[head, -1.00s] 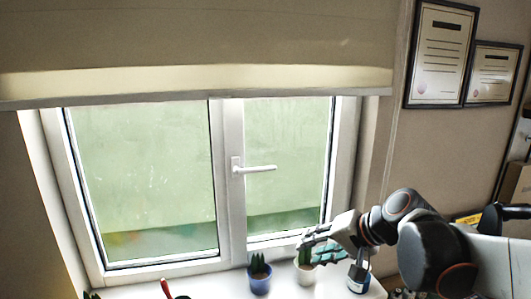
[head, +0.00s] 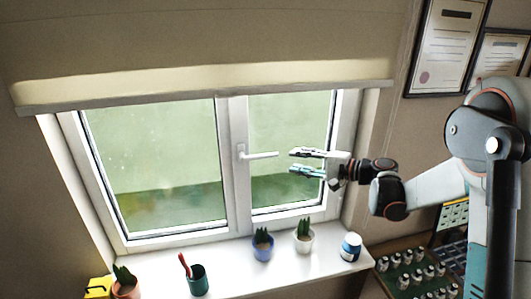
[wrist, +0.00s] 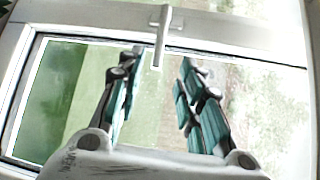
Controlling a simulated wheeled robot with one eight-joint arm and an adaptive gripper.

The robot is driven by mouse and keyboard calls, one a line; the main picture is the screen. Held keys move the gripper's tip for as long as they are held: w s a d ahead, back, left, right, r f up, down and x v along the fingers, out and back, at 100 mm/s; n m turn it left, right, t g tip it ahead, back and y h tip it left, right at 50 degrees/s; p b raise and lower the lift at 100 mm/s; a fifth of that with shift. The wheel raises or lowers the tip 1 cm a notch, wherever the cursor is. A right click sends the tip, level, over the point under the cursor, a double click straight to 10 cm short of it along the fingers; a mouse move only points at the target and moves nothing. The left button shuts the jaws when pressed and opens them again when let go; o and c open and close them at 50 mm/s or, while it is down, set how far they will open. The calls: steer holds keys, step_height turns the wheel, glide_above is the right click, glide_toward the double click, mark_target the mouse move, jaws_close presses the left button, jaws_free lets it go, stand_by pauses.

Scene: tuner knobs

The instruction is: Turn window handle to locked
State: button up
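The white window handle (head: 260,155) sits on the middle frame of the window and points to the right, roughly horizontal. My gripper (head: 291,162) is open and empty, just right of the handle's free end, with its fingers pointing left toward it. In the wrist view the handle (wrist: 160,40) comes down from the frame at the top, its free end between the two spread fingertips (wrist: 162,58) in the picture. A small gap shows between the handle and the fingers in the head view, and neither finger is seen touching it.
Potted plants stand on the white sill (head: 225,262): a blue pot (head: 263,249), a white pot (head: 304,243) and an orange pot (head: 125,290). A teal cup (head: 198,281) and a blue-white jar (head: 351,247) stand there too. A blind (head: 210,90) hangs above.

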mark_target(269, 156)
steer(key=x, duration=1.3)
steer(key=shift+p, duration=0.3)
jaws_close()
